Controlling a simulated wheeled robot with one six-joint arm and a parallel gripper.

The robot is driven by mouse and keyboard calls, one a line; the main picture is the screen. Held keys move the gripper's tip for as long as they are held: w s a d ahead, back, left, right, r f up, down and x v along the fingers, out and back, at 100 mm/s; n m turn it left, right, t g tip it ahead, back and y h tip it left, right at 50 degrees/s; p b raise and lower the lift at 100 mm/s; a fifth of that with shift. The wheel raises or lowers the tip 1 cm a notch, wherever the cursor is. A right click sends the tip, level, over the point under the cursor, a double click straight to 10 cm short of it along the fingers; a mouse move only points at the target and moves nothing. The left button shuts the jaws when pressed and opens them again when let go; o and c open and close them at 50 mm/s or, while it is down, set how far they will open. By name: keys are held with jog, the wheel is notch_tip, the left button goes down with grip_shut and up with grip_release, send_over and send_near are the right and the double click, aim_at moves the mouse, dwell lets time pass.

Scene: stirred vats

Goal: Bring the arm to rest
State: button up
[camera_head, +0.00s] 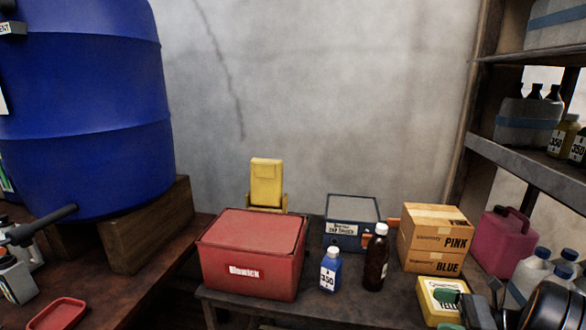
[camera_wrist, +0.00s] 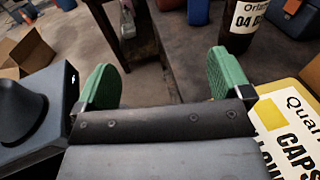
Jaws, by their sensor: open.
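My gripper (camera_wrist: 165,85) shows in the wrist view with its two green finger pads spread wide apart. Nothing is between them; dark floor and a table edge show beyond. In the head view my gripper (camera_head: 446,311) is at the lower right, in front of a yellow box (camera_head: 428,293) that it partly hides. In the wrist view a yellow box lettered CAPS (camera_wrist: 290,125) lies just right of the right finger. My dark arm fills the lower right corner of the head view.
A red box (camera_head: 252,255), blue bottle (camera_head: 330,272), brown bottle (camera_head: 376,260), blue crate (camera_head: 345,235) and stacked cartons (camera_head: 434,240) stand on the bench. A magenta canister (camera_head: 503,240) and white bottles (camera_head: 528,278) are near my arm. Shelves (camera_head: 530,165) rise at right, a blue vat (camera_head: 85,100) at left.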

jog(key=s+a+r+n+g+h+p, duration=0.2)
jog(key=a+r+n+g+h+p, duration=0.15)
jog(key=a, duration=0.35)
jog(key=s+a+r+n+g+h+p, duration=0.25)
jog(key=a+r+n, duration=0.25)
jog(key=a, duration=0.3)
jog(key=s+a+r+n+t+h+p, duration=0.1)
jog(key=s+a+r+n+h+p, duration=0.1)
jog(key=n, duration=0.5)
jog(key=s+a+r+n+t+h+p, duration=0.2)
jog(key=s+a+r+n+h+p, duration=0.1)
jog(key=r+n+h+p, duration=0.3)
notch_tip(320, 180, up, 2)
jog(key=shift+s+a+n+h, duration=0.15)
jog(key=shift+s+n+h, duration=0.3)
jog(key=shift+s+h, duration=0.55)
jog(key=shift+w, duration=0.15)
jog(key=shift+c, duration=0.4)
